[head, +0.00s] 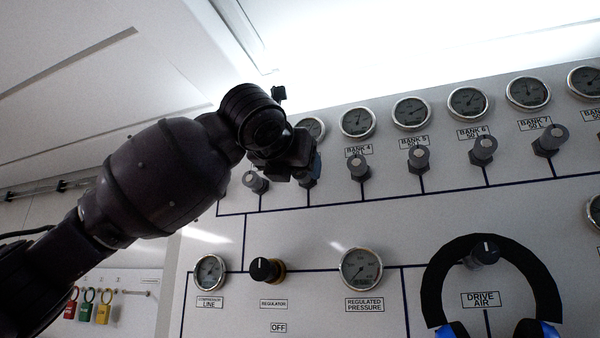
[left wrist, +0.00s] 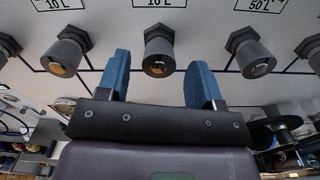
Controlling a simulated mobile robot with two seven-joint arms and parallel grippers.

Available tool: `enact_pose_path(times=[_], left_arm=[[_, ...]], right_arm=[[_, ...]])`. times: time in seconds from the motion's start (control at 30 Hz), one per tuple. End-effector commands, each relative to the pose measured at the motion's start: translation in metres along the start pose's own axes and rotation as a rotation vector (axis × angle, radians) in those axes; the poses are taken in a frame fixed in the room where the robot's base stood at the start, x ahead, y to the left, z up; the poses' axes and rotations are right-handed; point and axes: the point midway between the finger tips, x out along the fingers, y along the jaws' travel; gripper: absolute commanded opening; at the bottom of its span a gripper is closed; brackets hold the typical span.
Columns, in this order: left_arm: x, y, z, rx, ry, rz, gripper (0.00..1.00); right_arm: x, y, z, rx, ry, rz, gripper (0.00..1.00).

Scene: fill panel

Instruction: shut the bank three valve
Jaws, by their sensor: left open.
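The bank three valve (left wrist: 158,52) is a grey knob in the middle of the left wrist view, under a label of which only "10 L" shows. My left gripper (left wrist: 161,72) is open, with one blue finger on each side of this valve. Gaps show between the fingers and the knob, and I see no contact. In the head view my left gripper (head: 313,165) is at the panel, left of the bank 4 valve (head: 359,167), and hides most of the bank three valve and its label. My right gripper is not in view.
Similar valves flank it closely: one on the left (left wrist: 66,53) and one on the right (left wrist: 248,53) in the left wrist view. Gauges line the panel above. Below are a regulator knob (head: 264,270), a regulated pressure gauge (head: 361,269) and a headset (head: 436,275).

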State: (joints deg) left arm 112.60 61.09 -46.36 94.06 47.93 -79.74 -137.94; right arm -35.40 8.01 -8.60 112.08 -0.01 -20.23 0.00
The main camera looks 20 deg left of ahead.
Motion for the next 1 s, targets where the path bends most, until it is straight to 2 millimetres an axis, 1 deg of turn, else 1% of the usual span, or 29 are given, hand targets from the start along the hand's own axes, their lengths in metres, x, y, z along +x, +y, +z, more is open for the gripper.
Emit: enact_pose_path(times=[0.03,0.2,0.3,0.43,0.63,1.0], left_arm=[[-0.010,0.000,-0.001,0.001,-0.005,0.000,0.60],[-0.042,0.000,-0.001,0.001,-0.005,0.000,0.60],[-0.059,0.000,-0.002,0.002,-0.003,0.000,0.60],[-0.075,-0.001,-0.001,0.001,-0.003,0.000,0.60],[-0.087,0.000,-0.001,0.000,0.000,0.000,0.60],[-0.088,0.000,-0.001,0.001,0.000,0.000,0.60]], right_arm=[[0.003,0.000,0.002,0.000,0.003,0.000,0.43],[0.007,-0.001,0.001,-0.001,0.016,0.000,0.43],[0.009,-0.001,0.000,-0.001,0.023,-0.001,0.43],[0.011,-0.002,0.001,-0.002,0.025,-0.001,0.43],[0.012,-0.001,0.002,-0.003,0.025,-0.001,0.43],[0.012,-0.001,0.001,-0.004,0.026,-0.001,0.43]])
